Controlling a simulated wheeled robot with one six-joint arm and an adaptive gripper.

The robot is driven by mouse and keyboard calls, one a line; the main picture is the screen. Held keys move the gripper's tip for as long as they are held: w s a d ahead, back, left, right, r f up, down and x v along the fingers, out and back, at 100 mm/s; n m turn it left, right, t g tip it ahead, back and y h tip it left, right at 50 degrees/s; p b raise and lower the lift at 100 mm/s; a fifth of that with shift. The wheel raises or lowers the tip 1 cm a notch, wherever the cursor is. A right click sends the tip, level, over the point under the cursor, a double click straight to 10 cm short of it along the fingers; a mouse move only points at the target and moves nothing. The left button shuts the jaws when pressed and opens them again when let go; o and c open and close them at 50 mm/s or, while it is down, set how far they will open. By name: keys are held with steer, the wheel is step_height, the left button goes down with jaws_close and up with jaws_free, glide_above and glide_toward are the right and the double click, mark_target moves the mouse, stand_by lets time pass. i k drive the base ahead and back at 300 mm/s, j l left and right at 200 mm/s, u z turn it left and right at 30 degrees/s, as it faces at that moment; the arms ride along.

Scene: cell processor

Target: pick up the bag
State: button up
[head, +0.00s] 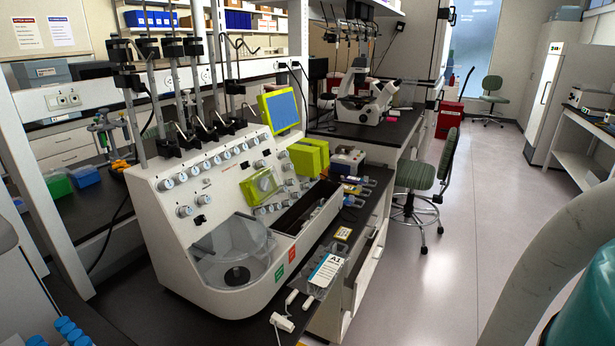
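A clear bag (320,276) with a white label marked A1 lies on the dark bench in the head view. It is just right of the white cell processor (215,225), close to the bench's front edge. Small white tube ends or clamps (282,321) lie at the bag's near side. The bag's outline is hard to make out against the dark bench. My gripper is not in view.
The processor, with its clear round bowl cover, tall poles and blue screen (282,109), stands close to the bag. Small cards and boxes (347,160) lie farther back. A green chair (428,180) stands on the open floor right of the bench.

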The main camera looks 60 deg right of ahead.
mark_target(363, 181)
steer(key=z, duration=1.85)
steer(key=i+l+u, duration=0.1)
steer(key=i+l, duration=0.2)
steer(key=i+l+u, duration=0.1)
steer(key=i+l, duration=0.15)
steer(key=l, duration=0.15)
steer(key=i+l+u, duration=0.1)
steer(key=i+l, duration=0.15)
steer(key=i+l+u, duration=0.1)
steer(key=i+l, duration=0.15)
steer(key=l, duration=0.25)
steer(key=i+l+u, duration=0.15)
steer(key=i+l, duration=0.35)
steer(key=i+l+u, duration=0.2)
steer(key=i+l, duration=0.3)
steer(key=l, duration=0.2)
steer(key=i+j, duration=0.15)
